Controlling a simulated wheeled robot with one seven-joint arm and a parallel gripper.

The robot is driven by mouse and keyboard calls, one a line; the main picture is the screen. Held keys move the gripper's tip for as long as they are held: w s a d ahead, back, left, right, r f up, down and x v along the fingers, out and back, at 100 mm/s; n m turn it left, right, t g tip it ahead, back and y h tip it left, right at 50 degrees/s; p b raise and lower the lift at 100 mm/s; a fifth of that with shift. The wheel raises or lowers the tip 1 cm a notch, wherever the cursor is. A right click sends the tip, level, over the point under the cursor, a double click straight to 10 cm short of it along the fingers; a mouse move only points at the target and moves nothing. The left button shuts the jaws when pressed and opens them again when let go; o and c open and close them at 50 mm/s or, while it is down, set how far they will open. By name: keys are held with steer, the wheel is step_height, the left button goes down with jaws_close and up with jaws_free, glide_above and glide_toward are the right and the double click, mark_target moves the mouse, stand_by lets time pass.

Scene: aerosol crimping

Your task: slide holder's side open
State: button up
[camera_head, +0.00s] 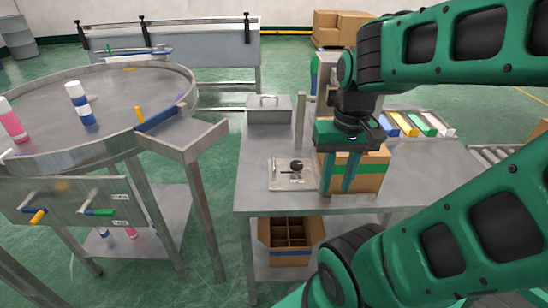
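My gripper (340,188) hangs fingers-down over the steel worktable, in front of a cardboard box (371,177). Its two green fingers are apart, with only the box's brown face showing between them, so it is open and empty. Left of the fingers, a small pale plate fixture (279,184) lies on the table with a black round knob (296,166) and a short dark handle. This may be the holder; its sliding side is too small to tell open from shut. The fingers look apart from it.
A grey metal box (269,111) stands at the table's back left, near an upright post (300,121). Colored bins (416,123) are at the back right. A round steel table (60,100) with cans is at left. The front left tabletop is clear.

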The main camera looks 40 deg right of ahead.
steer(key=w+d+r, duration=0.1)
steer(key=w+d, duration=0.1)
steer(key=w, duration=1.1)
steer(key=t+y, duration=0.1)
steer(key=y, duration=0.1)
glide_above(293, 167)
steer(key=w+a, duration=0.3)
steer(key=x, duration=0.9)
steer(key=d+x, duration=0.1)
steer(key=x, duration=0.2)
steer(key=shift+s+f, duration=0.2)
steer(key=shift+f, duration=0.1)
jaws_close()
